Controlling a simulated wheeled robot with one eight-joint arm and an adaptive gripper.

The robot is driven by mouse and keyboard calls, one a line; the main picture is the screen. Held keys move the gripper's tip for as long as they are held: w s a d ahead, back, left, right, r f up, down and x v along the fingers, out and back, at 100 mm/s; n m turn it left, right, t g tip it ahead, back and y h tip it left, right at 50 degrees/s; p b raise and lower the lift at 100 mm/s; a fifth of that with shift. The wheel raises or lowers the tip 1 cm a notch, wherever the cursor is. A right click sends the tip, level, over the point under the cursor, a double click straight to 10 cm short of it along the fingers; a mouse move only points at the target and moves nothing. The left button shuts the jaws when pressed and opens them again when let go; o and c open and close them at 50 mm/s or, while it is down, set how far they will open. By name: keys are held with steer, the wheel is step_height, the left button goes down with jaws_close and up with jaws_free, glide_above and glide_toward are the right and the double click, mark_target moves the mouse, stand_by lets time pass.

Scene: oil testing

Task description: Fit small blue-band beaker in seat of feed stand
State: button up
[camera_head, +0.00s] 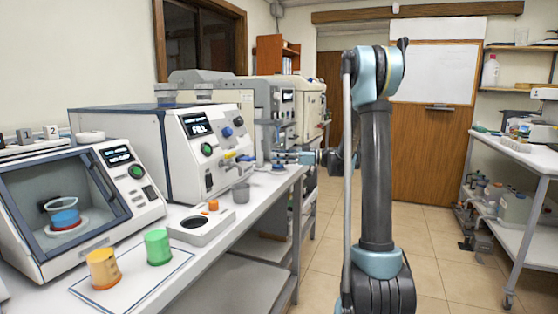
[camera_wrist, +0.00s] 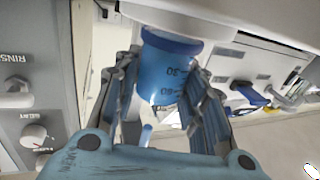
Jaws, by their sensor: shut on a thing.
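My gripper (camera_wrist: 163,72) is shut on the small blue-band beaker (camera_wrist: 168,88) in the wrist view. The beaker holds blue liquid and has a dark blue band and printed volume marks. A white machine part lies close against its far end; I cannot tell whether they touch. In the head view my gripper (camera_head: 283,157) is beside the back machine on the bench, and the beaker there is too small to make out. A low white stand (camera_head: 218,222) with a dark round opening is nearer on the bench; I cannot tell whether it is the feed stand.
A grey cup (camera_head: 241,192) and an orange cap (camera_head: 213,204) are near the low stand. An orange beaker (camera_head: 103,268) and a green beaker (camera_head: 158,246) stand on a white mat. Machines line the wall. The floor right of the bench is clear around my arm.

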steer(key=shift+f, duration=0.7)
steer(key=o, duration=1.2)
steer(key=d, duration=1.2)
steer(key=shift+s, duration=0.2)
